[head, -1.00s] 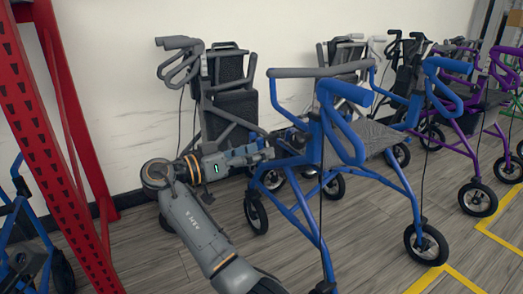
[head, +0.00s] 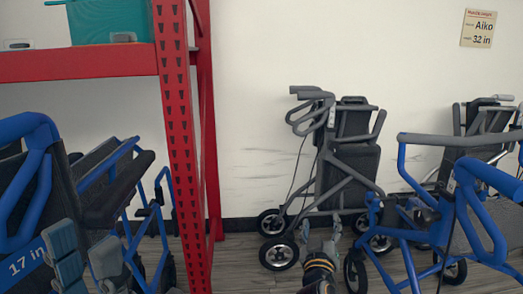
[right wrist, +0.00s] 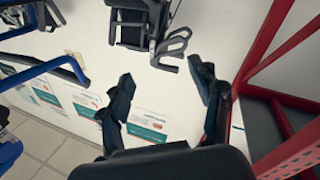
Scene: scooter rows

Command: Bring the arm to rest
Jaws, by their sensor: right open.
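In the head view my left gripper (head: 82,236) is at the lower left, in front of a blue rollator. Its two grey-blue fingers stand apart with nothing seen between them. My right gripper (head: 321,238) is at the bottom centre, pointing away from me toward the grey rollator (head: 354,158) by the wall. In the right wrist view its dark fingers (right wrist: 162,92) are spread wide and empty. That view shows wall and floor beyond them. Most of both arms is out of view.
A red rack post (head: 182,150) stands between the blue rollator (head: 36,175) marked "17 in" and the grey one. Another blue rollator (head: 480,195) is close on the right. A teal box (head: 110,22) sits on the rack. A sign (head: 478,28) reads "Aiko 32 in".

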